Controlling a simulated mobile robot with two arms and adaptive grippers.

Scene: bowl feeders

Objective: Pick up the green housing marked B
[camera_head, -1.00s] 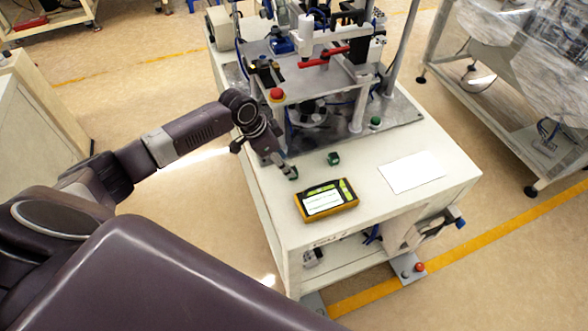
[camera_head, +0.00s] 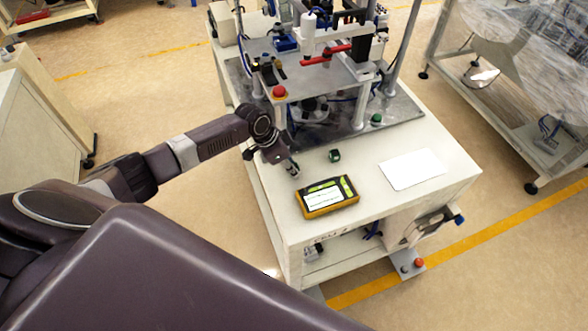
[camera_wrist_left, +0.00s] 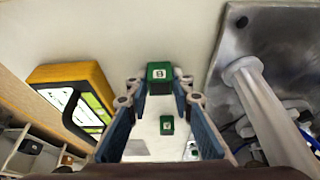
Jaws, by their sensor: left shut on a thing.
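My left gripper (camera_head: 292,169) is low over the front left of the white worktable (camera_head: 262,205). In the left wrist view its fingers (camera_wrist_left: 160,90) are shut on a green housing (camera_wrist_left: 160,74) with a white label; the dark letter looks like a B but is too small to be sure. The head view hides this housing behind the gripper, and I cannot tell if it is clear of the tabletop. A second green housing (camera_head: 335,155) stands on the table to the right; it also shows between the fingers in the left wrist view (camera_wrist_left: 167,125). My right gripper is out of view.
A yellow-framed handheld device (camera_head: 327,197) lies in front of the gripper. A white sheet (camera_head: 412,169) lies to the right. The machine's metal plate and posts (camera_head: 358,108) stand behind, with a red button (camera_head: 279,92) and a green button (camera_head: 376,119).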

